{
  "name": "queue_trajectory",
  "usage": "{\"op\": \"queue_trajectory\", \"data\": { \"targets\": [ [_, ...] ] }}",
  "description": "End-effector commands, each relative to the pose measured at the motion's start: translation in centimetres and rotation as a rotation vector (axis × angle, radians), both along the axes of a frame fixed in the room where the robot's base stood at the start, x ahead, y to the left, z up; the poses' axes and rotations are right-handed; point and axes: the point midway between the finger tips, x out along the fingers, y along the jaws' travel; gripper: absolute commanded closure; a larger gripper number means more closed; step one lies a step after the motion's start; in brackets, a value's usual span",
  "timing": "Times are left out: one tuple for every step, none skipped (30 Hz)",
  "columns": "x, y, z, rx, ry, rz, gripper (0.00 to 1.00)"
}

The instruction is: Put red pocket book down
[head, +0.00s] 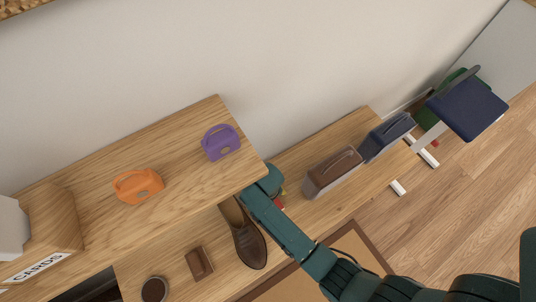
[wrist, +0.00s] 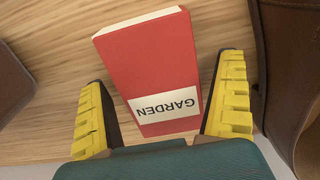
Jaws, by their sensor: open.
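The red pocket book (wrist: 150,65), with a white label reading GARDEN, rests on the wooden surface in the wrist view. My gripper (wrist: 163,112) is open, with its yellow fingers on either side of the book's near end. A gap shows between the book and each finger. In the head view my gripper (head: 277,190) is low beside the corner of the raised wooden shelf. Only a small red patch (head: 278,206) shows by it there, and most of the book is hidden by my arm.
The raised shelf (head: 180,150) holds a purple purse (head: 220,142) and an orange one (head: 138,187). Brown leather (wrist: 295,80) is close to the right finger.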

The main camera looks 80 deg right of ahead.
Motion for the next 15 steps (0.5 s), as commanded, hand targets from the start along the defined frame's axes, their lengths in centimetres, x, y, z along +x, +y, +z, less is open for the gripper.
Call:
{"op": "queue_trajectory", "data": {
  "targets": [
    [-0.01, 0.01, 0.04, 0.000, 0.000, 0.000, 0.04],
    [-0.01, 0.01, 0.04, 0.000, 0.000, 0.000, 0.10],
    [-0.01, 0.01, 0.04, 0.000, 0.000, 0.000, 0.17],
    [-0.01, 0.02, 0.04, 0.000, 0.000, 0.000, 0.23],
    [-0.01, 0.02, 0.04, 0.000, 0.000, 0.000, 0.29],
    [-0.01, 0.02, 0.04, 0.000, 0.000, 0.000, 0.36],
    [-0.01, 0.02, 0.04, 0.000, 0.000, 0.000, 0.42],
    [-0.01, 0.02, 0.04, 0.000, 0.000, 0.000, 0.48],
    [-0.01, 0.02, 0.05, 0.000, 0.000, 0.000, 0.56],
    [-0.01, 0.02, 0.05, 0.000, 0.000, 0.000, 0.61],
    [-0.01, 0.01, 0.05, 0.000, 0.000, 0.000, 0.67],
    [0.01, -0.02, 0.08, -0.001, -0.001, 0.000, 0.71],
    [0.01, -0.02, 0.09, -0.001, -0.001, 0.000, 0.71],
    [0.01, -0.02, 0.09, -0.001, -0.001, 0.000, 0.71],
    [0.01, -0.02, 0.09, -0.001, -0.001, 0.000, 0.71]
  ]
}}
